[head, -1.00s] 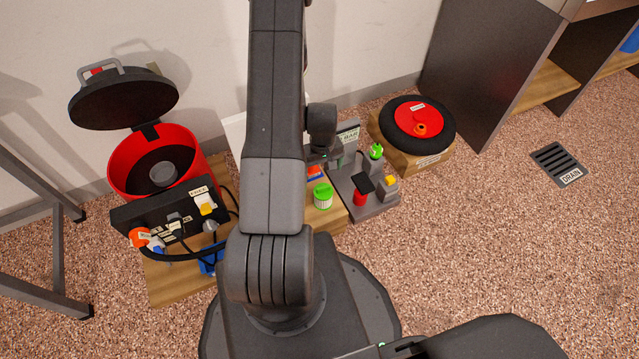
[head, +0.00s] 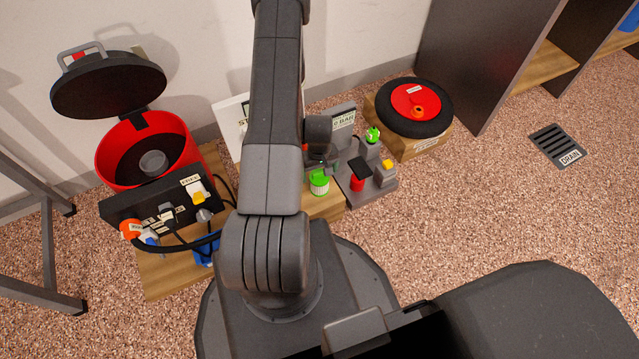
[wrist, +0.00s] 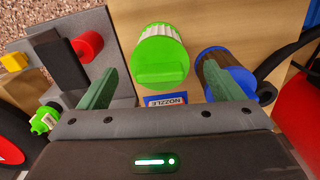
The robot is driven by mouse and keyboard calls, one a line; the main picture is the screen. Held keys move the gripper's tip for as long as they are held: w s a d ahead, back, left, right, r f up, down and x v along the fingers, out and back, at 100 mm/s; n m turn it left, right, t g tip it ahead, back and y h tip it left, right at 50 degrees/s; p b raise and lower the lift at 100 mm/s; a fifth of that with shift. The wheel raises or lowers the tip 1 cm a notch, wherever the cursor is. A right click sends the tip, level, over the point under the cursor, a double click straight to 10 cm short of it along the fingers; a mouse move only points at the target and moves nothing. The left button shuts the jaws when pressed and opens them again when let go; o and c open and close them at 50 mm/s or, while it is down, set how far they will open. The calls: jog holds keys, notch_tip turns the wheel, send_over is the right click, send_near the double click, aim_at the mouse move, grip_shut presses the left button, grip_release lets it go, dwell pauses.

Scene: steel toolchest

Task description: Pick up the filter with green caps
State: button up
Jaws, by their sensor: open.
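The filter with green caps (wrist: 160,55) has a white pleated body and stands on a wooden board in the wrist view. In the head view the filter (head: 320,183) shows just right of my arm. My gripper (wrist: 152,88) is open, its two green fingers apart. The filter lies ahead of the gap between the fingers, with nothing held. A blue-capped filter (wrist: 222,72) with a dark body stands beside it, close to the right finger and partly hidden by it. In the head view my arm hides most of the gripper.
A grey stand (head: 379,189) with red, yellow and green parts is close on one side. A red bucket (head: 119,160) with an open black lid and a black panel (head: 115,205) with cables are at left. A black-rimmed red disc (head: 440,121) lies at right. A label reading NOZZLE (wrist: 166,100) is near the filter.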

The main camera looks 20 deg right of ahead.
aim_at(320, 177)
notch_tip(320, 177, down, 4)
jog(key=shift+r+b, duration=0.1)
jog(key=shift+b, duration=0.5)
jog(key=c, duration=1.1)
